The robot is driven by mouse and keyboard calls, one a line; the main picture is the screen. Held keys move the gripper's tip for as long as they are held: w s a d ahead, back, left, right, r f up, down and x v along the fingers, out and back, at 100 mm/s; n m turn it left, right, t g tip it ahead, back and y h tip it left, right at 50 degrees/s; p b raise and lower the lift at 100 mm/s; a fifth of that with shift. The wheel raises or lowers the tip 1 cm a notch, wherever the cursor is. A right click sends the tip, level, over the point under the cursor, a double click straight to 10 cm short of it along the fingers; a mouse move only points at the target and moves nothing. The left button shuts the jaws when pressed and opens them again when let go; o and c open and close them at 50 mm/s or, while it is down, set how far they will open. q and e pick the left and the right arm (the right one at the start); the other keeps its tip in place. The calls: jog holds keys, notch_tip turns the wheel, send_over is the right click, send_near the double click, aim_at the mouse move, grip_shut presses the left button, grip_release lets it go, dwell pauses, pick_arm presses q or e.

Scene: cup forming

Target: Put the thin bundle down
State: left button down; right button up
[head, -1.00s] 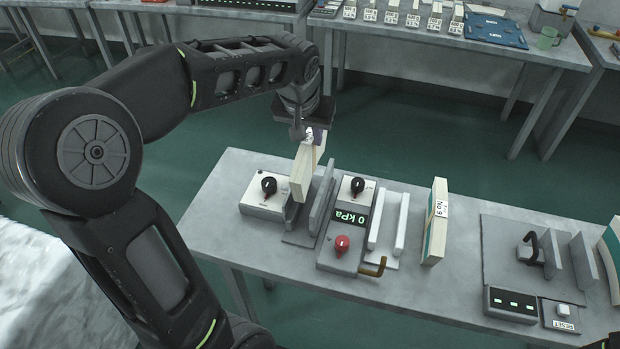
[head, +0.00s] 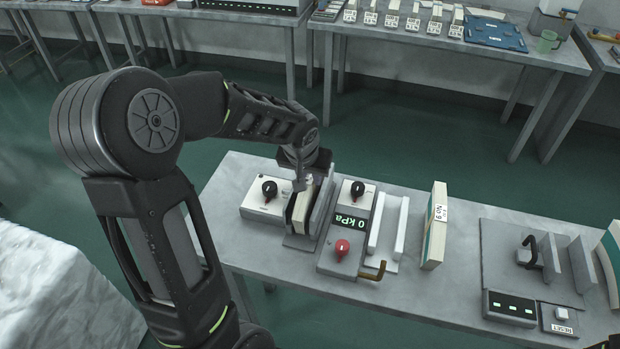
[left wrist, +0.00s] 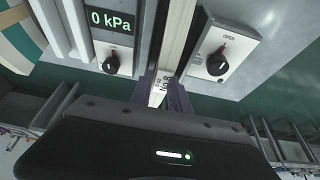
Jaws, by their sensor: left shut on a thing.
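The thin bundle (head: 303,208) is a narrow cream block. It stands upright in a slot between a dark plate on its left and a tall grey plate (head: 322,200) on its right. In the left wrist view its labelled end (left wrist: 158,97) shows between the fingers. My left gripper (head: 305,182) is shut on the top of the bundle from above. The bundle's lower end is hidden by the plates, so I cannot tell whether it touches the base.
Left of the slot is a white box with a black knob (head: 268,190). Right of it is a control unit (head: 341,240) reading 0 kPa with a red knob, then a white channel (head: 388,230). A thicker block labelled No 9 (head: 434,235) stands further right.

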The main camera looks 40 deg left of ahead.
pick_arm(q)
jog(key=shift+f, duration=0.65)
jog(key=shift+f+b, duration=0.2)
jog(key=shift+b, duration=0.1)
jog(key=c, duration=1.2)
grip_release()
jog(key=shift+c, duration=0.2)
jog(key=shift+r, duration=0.15)
jog(key=shift+r+p, duration=0.15)
jog(key=shift+p, duration=0.25)
jog(key=b+v, duration=0.1)
jog(key=v, duration=1.1)
jog(key=shift+d, duration=0.1)
